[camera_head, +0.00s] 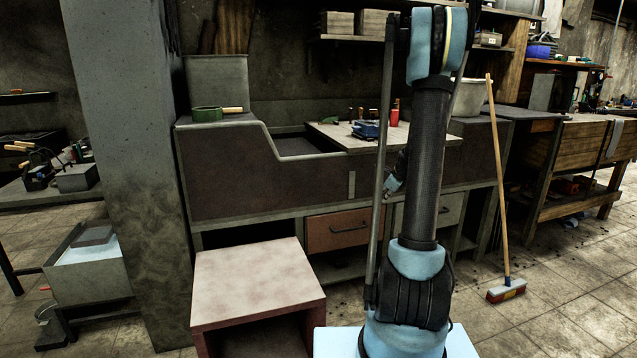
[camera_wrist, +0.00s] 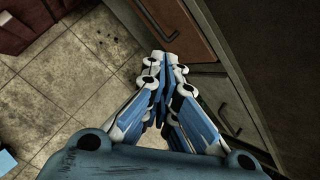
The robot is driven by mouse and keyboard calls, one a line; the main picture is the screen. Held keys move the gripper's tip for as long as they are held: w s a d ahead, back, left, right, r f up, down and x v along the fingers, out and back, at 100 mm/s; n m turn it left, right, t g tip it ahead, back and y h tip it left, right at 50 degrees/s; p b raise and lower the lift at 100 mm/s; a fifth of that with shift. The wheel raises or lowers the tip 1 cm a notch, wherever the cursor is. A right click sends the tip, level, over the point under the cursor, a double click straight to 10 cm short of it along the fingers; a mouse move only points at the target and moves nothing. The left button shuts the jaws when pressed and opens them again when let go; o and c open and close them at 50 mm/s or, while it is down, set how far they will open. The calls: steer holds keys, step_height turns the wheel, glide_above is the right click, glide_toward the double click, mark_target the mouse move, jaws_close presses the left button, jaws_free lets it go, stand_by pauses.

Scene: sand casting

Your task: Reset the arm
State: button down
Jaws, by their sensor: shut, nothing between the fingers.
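My arm stands upright in the middle of the head view, in front of the workbench (camera_head: 270,188). My gripper (camera_wrist: 166,62) is in the wrist view, with its blue and white fingers shut and nothing between them. It is close to the bench's drawer fronts, above the tiled floor. In the head view a small part of the gripper shows behind the arm (camera_head: 391,184); most of it is hidden.
A low box-like stool (camera_head: 255,280) stands at front left, beside a grey pillar (camera_head: 125,150). A broom (camera_head: 500,190) leans against the bench at right. The drawer (camera_wrist: 172,28) is very near my gripper. Tiled floor (camera_head: 575,290) is open at right.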

steer(key=s+a+r+n+g, duration=0.1)
steer(key=s+a+r+n, duration=0.2)
steer(key=s, duration=0.5)
steer(key=s+a+r+n+g+h, duration=0.1)
steer(key=s+a+r+n, duration=0.1)
steer(key=s+n, duration=0.4)
steer(key=s+a+r+n+g, duration=0.1)
steer(key=s+a+r+n, duration=0.15)
steer(key=s, duration=0.65)
steer(key=s+f+n+h, duration=0.1)
steer(key=s+f+n, duration=0.2)
steer(key=s+n, duration=0.3)
steer(key=s+f+n+g, duration=0.1)
steer(key=s+f+n, duration=0.2)
steer(key=s+n, duration=0.4)
steer(key=s, duration=0.9)
steer(key=shift+s+a+g+h, duration=0.3)
steer(key=shift+s+a+h, duration=0.05)
steer(key=shift+h, duration=0.05)
steer(key=shift+f, duration=0.1)
